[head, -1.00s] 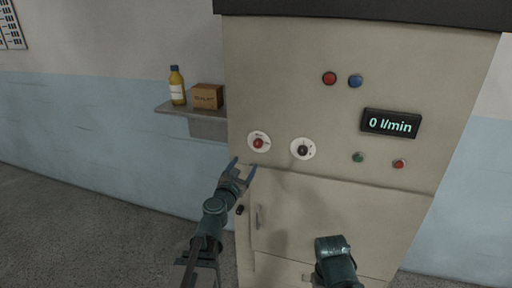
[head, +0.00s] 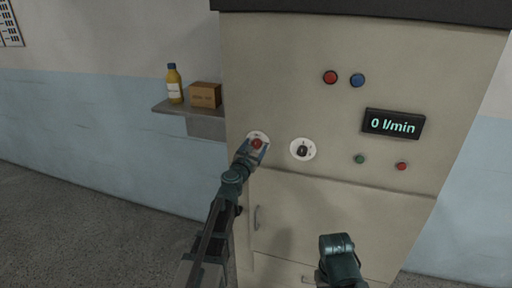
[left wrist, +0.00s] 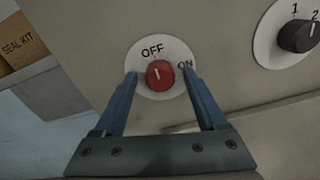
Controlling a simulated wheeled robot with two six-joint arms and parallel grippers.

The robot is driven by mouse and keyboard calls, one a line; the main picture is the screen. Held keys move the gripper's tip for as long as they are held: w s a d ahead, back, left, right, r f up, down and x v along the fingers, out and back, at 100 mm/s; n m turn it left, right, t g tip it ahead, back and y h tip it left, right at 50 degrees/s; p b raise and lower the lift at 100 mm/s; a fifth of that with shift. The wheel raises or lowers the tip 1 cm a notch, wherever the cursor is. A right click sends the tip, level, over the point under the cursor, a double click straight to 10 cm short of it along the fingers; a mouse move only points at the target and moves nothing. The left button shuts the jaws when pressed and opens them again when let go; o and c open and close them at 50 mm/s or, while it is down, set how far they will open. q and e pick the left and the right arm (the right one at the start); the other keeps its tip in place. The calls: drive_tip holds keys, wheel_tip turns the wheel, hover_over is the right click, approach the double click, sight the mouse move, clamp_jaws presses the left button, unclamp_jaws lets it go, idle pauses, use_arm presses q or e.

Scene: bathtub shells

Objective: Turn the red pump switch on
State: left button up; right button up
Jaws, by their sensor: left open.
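The red pump switch (head: 257,143) is a round red knob on a white dial plate on the cabinet's front. In the left wrist view the red knob (left wrist: 160,75) has a white mark pointing up toward OFF, with ON printed to its right. My left gripper (head: 256,148) is open, its blue fingers on either side of the knob; in the left wrist view the gripper (left wrist: 160,88) shows a gap between each finger and the knob. Part of my right arm shows at the bottom of the head view; its gripper's fingers are not visible.
A black selector knob (head: 302,150) with numbers sits right of the red switch. The display (head: 393,124) reads 0 l/min. Red and blue buttons are above, small green and red ones below. A shelf (head: 190,110) at left holds a yellow bottle (head: 174,84) and a seal kit box (head: 205,95).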

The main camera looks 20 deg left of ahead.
use_arm(q)
clamp_jaws()
idle(0.3)
